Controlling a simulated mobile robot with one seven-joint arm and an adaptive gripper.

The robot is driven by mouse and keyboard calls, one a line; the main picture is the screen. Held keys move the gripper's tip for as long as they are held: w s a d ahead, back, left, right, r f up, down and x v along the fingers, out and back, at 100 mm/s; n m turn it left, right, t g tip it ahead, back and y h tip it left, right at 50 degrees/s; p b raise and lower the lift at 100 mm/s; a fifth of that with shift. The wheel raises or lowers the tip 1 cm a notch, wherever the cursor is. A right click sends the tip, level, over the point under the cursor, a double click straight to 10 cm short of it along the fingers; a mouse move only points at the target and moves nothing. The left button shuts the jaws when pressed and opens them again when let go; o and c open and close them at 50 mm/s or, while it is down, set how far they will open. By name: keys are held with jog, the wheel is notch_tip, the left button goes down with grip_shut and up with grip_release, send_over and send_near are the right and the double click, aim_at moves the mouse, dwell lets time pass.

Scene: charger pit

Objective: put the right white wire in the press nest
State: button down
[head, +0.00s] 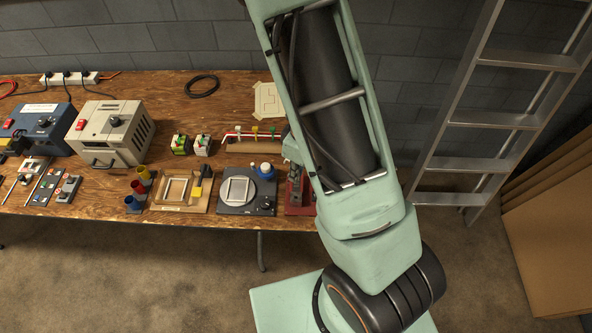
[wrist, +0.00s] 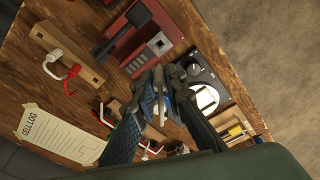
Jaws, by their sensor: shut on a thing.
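My gripper (wrist: 168,82) shows in the wrist view with its fingers closed around a small, slim white piece (wrist: 161,108), which looks like a white wire; the fingers hide most of it. The red press (wrist: 143,38) stands beyond the fingertips, with a grey block and a dark lever; its nest is not clear. It also shows partly behind my arm in the head view (head: 298,197). The held piece appears apart from the press. Another white wire (wrist: 52,58) hangs on a wooden rack, beside a red wire (wrist: 71,76). My gripper is hidden in the head view.
A paper cell log (wrist: 62,135) lies on the bench. Testers and cups fill the left side.

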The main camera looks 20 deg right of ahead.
jog(key=shift+s+a+f+n, duration=0.1)
jog(key=shift+s+f+n, duration=0.1)
jog(key=shift+f+n, duration=0.15)
jog(key=b, duration=0.7)
send_over(294, 198)
notch_tip(294, 198, down, 5)
jog(key=shift+w+d+f, duration=0.1)
jog(key=shift+d+f, duration=0.25)
jog(key=shift+f, duration=0.2)
jog(key=shift+f, duration=1.8)
jog(key=c, duration=1.9)
grip_release()
jog(key=shift+r, duration=0.1)
